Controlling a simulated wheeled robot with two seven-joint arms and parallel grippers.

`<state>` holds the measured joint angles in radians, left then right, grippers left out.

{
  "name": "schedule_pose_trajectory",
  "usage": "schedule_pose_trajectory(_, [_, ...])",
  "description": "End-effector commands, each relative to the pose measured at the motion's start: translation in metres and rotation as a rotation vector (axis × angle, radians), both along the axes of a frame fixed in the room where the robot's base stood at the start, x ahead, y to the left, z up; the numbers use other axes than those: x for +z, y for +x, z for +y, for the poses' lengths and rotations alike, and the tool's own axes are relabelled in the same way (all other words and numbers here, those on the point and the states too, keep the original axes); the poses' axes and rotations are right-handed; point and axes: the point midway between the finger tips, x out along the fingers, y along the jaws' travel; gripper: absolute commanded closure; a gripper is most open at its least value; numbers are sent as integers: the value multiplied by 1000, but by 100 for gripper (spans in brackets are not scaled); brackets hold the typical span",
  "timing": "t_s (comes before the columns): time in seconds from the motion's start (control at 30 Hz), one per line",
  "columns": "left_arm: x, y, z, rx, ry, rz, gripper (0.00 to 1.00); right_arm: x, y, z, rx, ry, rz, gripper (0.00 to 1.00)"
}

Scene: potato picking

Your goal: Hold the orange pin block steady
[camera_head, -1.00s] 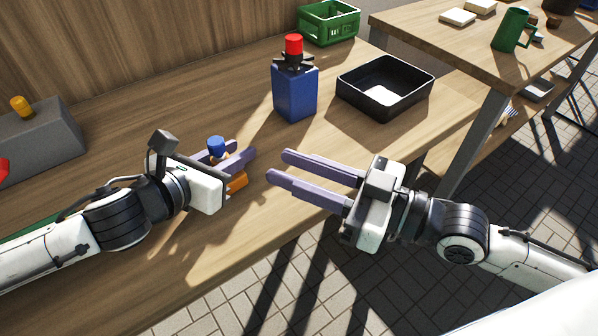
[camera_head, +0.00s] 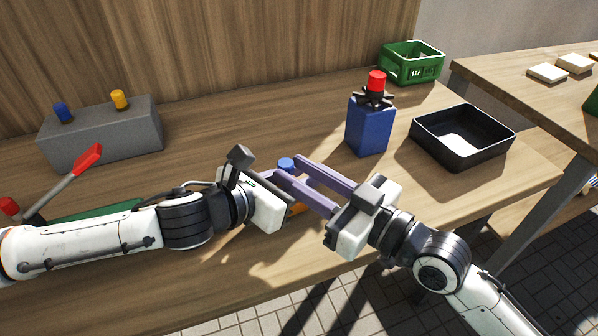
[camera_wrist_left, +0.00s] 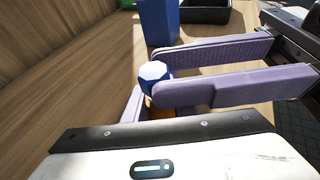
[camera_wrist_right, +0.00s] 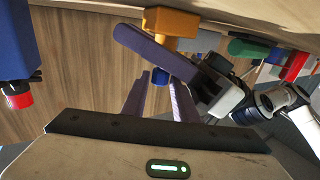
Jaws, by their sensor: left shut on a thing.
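The orange pin block (camera_head: 296,208) is mostly hidden behind my grippers in the head view. It shows more clearly in the right wrist view (camera_wrist_right: 171,22), beside a purple left finger. My left gripper (camera_head: 293,192) is shut on it, low over the table. A blue faceted knob (camera_head: 286,163) stands at the block; it also shows in the left wrist view (camera_wrist_left: 154,74). My right gripper (camera_head: 284,166) is open, with its fingers parted and its tips at the blue knob. Whether the fingers touch the knob I cannot tell.
A blue container with a red cap (camera_head: 370,125) stands behind the grippers. A black tray (camera_head: 427,142) and green crate (camera_head: 412,66) are to the right. A grey block with blue and yellow knobs (camera_head: 100,135) and a red-handled lever (camera_head: 75,172) are at left.

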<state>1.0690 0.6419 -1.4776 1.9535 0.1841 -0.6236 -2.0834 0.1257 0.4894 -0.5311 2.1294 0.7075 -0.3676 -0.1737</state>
Motion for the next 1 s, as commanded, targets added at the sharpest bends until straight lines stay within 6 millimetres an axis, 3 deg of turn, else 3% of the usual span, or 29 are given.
schedule_pose_trajectory(0.33, [1,0,0,0,-1,-1,100,0,2,3,0,-1,1,74])
schedule_pose_trajectory(0.5, [1,0,0,0,-1,-1,100,0,2,3,0,-1,1,100])
schedule_pose_trajectory(0.53, [1,0,0,0,-1,-1,100,0,2,3,0,0,0,82])
schedule_pose_trajectory(0.63, [1,0,0,0,-1,-1,100,0,2,3,0,0,0,99])
schedule_pose_trajectory(1.0, [1,0,0,0,-1,-1,100,10,2,3,1,1,-3,100])
